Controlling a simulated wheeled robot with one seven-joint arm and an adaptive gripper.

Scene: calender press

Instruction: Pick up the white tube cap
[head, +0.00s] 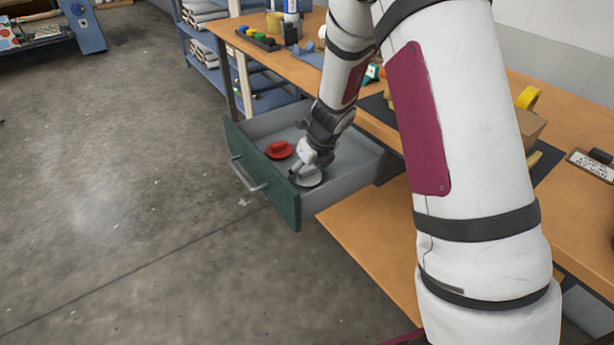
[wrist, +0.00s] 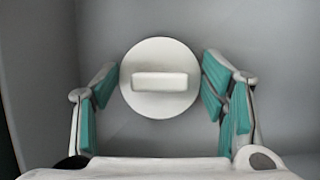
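The white tube cap (wrist: 183,104) is a round disc with a raised bar handle across its top. It lies flat on the grey floor of the open drawer, where it also shows in the head view (head: 309,180), partly hidden by my gripper. My gripper (wrist: 161,88) is open above it, with its teal-padded fingers spread to the left and right of the cap. In the head view my gripper (head: 305,168) is low inside the drawer, over the cap. Nothing is held between the fingers.
A red cap (head: 280,149) with a handle lies in the drawer, left of the white one. The drawer's green front (head: 258,176) and grey walls surround both. A wooden bench (head: 285,65) extends behind, with a cardboard box (head: 520,122). The floor to the left is clear.

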